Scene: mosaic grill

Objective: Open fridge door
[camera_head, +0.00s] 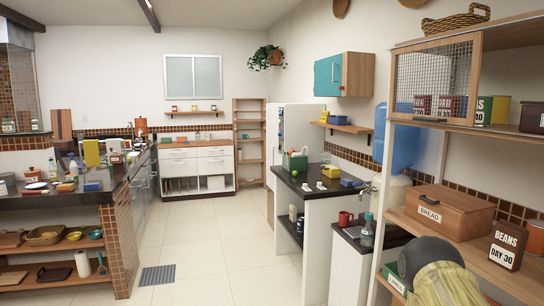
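The white fridge (305,118) stands beyond the dark counter, right of the middle of the camera_head view. Its broad side faces me, and its front is seen only as a narrow, steeply angled strip facing left, with small items on it. The door appears closed, but the angle makes this hard to confirm. The counter and the things on it hide the lower part of the fridge. My gripper is not in view.
Open tiled floor (190,262) runs down the middle. A dark counter (312,196) with a green crate (295,161) stands before the fridge. A tall wooden shelf (455,235) is close on the right, and a tiled counter (118,240) is on the left.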

